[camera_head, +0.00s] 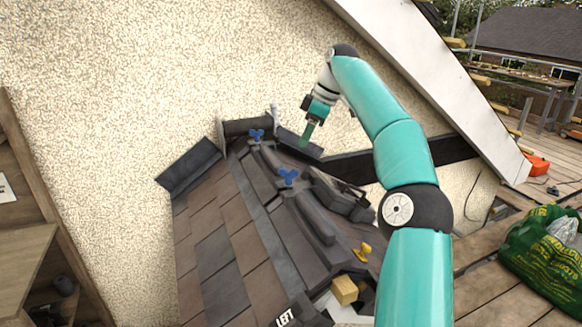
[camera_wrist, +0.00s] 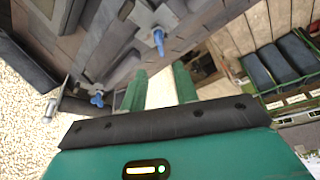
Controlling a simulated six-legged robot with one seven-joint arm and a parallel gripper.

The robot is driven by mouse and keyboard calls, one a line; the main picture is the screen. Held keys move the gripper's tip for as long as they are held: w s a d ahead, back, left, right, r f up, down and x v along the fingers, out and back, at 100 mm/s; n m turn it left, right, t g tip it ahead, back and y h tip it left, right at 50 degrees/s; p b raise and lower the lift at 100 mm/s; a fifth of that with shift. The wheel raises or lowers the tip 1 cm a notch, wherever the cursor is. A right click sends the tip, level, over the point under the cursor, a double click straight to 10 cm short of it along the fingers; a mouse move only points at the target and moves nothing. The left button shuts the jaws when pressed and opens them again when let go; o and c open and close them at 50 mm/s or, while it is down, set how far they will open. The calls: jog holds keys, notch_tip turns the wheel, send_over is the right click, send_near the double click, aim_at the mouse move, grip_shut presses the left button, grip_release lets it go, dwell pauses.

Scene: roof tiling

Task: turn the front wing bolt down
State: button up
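Two blue wing bolts stand on the dark ridge of the tiled roof piece. In the head view, the nearer blue wing bolt (camera_head: 288,177) is mid-ridge and the farther one (camera_head: 257,134) is close to the wall end. A yellow wing-shaped piece (camera_head: 362,252) sits lower on the near end. My gripper (camera_head: 307,136) hangs above the roof's far right side, to the right of both blue bolts and apart from them. In the wrist view, its green fingers (camera_wrist: 160,86) are spread with nothing between them. Two blue bolts (camera_wrist: 158,40) (camera_wrist: 97,100) show beyond the fingers.
Brown and grey tiles (camera_head: 215,235) cover the left slope. A speckled wall (camera_head: 120,90) stands behind. A green bag (camera_head: 545,245) lies on boards at right. The wrist view shows a rack (camera_wrist: 285,72) at right.

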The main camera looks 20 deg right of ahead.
aim_at(291, 170)
jog(key=x, duration=1.1)
jog(key=shift+w+f, duration=0.1)
jog(key=shift+c, duration=0.4)
